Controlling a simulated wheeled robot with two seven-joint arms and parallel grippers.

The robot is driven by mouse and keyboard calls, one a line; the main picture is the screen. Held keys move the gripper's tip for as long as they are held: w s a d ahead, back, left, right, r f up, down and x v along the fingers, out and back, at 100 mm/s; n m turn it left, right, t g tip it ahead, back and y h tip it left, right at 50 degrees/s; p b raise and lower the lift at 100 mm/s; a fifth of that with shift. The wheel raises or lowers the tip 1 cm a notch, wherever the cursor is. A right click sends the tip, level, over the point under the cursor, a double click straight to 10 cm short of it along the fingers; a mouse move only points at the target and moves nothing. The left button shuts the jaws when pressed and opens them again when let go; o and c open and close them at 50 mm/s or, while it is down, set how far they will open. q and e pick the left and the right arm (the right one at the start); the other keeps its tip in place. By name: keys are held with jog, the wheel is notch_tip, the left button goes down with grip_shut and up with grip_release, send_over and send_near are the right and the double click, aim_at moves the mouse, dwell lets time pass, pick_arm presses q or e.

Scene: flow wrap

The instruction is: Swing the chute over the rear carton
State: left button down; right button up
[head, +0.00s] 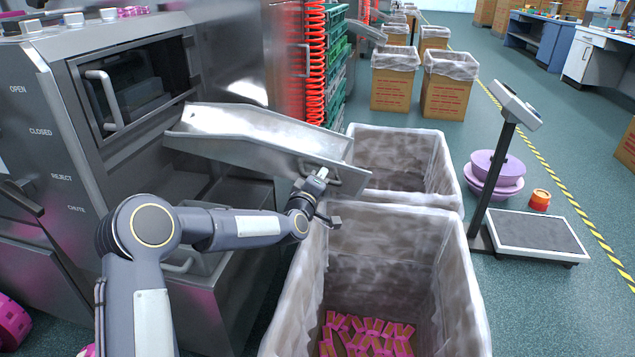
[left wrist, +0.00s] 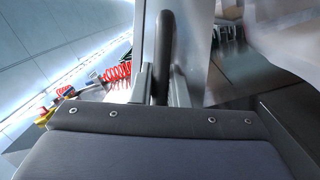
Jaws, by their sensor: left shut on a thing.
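The metal chute (head: 255,133) slopes out from the machine toward the cartons. Its lower end sits near where the two cartons meet, by the left near part of the rear carton (head: 437,166). The front carton (head: 450,290) is lined and has several pink packs (head: 370,335) at its bottom. My left gripper (head: 321,180) is at the handle on the chute's end. In the left wrist view the dark handle bar (left wrist: 164,50) stands between the fingers, which are shut on it. The rear carton's floor is hidden. My right gripper is not in view.
A platform scale (head: 540,232) with a post stands at the right. The machine (head: 45,130) fills the left. More lined cartons (head: 450,85) stand farther back. Floor right of the cartons is partly clear.

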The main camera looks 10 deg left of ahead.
pick_arm(q)
jog(key=c, duration=1.4)
grip_release()
jog(key=shift+w+a+r, duration=0.15)
jog(key=shift+f, duration=0.2)
jog(key=s+p, duration=0.1)
jog(key=s, duration=0.7)
jog(key=shift+a+r, duration=0.35)
jog(key=shift+a, duration=0.05)
